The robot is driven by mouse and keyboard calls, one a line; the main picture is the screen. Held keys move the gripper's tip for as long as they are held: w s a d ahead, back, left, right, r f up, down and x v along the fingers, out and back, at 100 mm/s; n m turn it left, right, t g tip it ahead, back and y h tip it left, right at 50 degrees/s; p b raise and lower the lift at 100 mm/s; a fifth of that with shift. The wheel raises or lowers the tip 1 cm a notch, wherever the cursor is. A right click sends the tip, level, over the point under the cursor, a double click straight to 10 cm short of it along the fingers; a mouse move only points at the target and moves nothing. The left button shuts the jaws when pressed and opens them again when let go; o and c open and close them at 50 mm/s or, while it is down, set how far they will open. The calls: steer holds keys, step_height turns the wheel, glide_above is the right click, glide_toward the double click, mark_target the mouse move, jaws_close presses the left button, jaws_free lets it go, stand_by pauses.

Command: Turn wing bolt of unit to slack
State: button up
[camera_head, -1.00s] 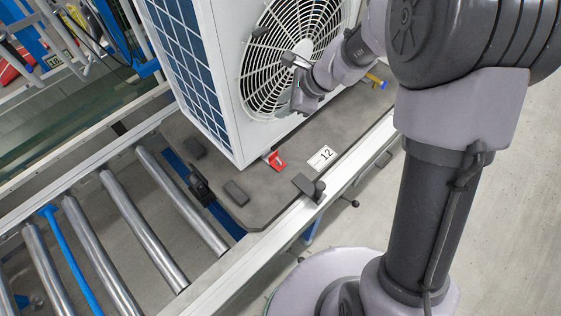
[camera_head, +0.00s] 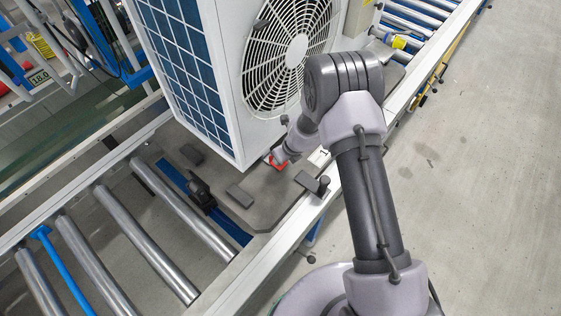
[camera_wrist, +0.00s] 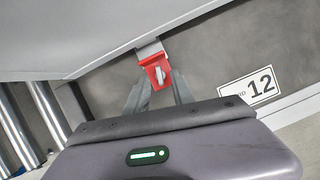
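The unit (camera_head: 225,90) is a white box with a round fan grille and a blue grid side, standing on a dark grey pallet (camera_head: 262,205). A red bracket (camera_wrist: 152,62) sits at the foot of the unit, and it also shows in the head view (camera_head: 273,165), partly hidden by my arm. My gripper (camera_wrist: 158,88) points at the bracket from above. Its two grey fingers are spread, one on each side of the bracket's lower end. I cannot tell whether they touch it.
A plate marked 12 (camera_wrist: 249,85) lies on the pallet right of the bracket. Metal rollers (camera_head: 128,245) lie at the left. Open floor (camera_head: 460,190) is at the right.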

steer(key=shift+x, duration=1.1)
steer(key=shift+a, duration=0.1)
jaws_close()
